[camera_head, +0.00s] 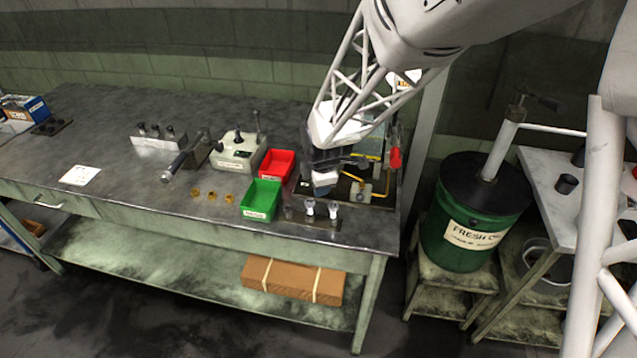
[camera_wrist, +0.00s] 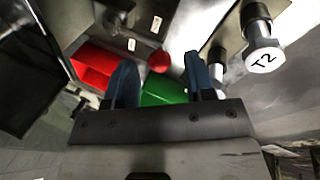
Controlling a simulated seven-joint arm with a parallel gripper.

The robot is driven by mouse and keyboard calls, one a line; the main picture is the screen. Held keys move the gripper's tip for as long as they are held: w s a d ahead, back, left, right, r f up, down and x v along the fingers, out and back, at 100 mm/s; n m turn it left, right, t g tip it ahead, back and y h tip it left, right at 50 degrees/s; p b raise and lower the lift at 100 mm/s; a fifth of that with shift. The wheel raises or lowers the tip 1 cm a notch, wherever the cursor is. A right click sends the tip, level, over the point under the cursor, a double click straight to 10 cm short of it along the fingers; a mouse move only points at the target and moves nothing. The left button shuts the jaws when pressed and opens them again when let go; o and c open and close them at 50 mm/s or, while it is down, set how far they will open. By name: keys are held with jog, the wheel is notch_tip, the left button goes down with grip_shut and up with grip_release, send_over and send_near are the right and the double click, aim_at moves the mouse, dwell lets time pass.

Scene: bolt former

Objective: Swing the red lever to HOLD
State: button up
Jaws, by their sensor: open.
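A round red knob (camera_wrist: 158,61), which looks like the end of the red lever, shows in the wrist view between my two dark fingers, beside a grey plate (camera_wrist: 118,25) with small white labels. The label words are too small to read. My gripper (camera_wrist: 160,60) is open and empty, its fingers apart on either side of the knob in the picture; I cannot tell how far the knob lies beyond the tips. In the head view my gripper (camera_head: 322,188) is low over the bench's right part, and my arm hides the lever there.
A red bin (camera_head: 278,163) and a green bin (camera_head: 261,199) stand left of my gripper. A red handle (camera_head: 395,157) is at the right.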

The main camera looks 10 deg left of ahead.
jog(key=v, duration=0.6)
jog(key=shift+s+d+r, duration=0.1)
jog(key=shift+r, duration=0.05)
dwell(0.3)
jog(key=s+d+r+m, duration=0.5)
jog(key=d+m, duration=0.1)
jog(key=d, duration=0.3)
jog(key=s+d+r+m, duration=0.4)
jog(key=d+r+m, duration=0.1)
jog(key=d, duration=0.5)
jog(key=s+d+r+m+h, duration=0.1)
jog(key=s+d+m, duration=0.5)
jog(key=s, duration=0.3)
jog(key=s+d+r+m, duration=0.2)
jog(key=s+d+m, duration=0.4)
jog(key=s, duration=0.3)
jog(key=shift+d+r+m+g+h, duration=0.25)
jog(key=shift+d+m+g+h, duration=0.05)
jog(key=shift+d+m+h, duration=0.15)
jog(key=shift+o, duration=0.2)
jog(key=shift+w, duration=0.15)
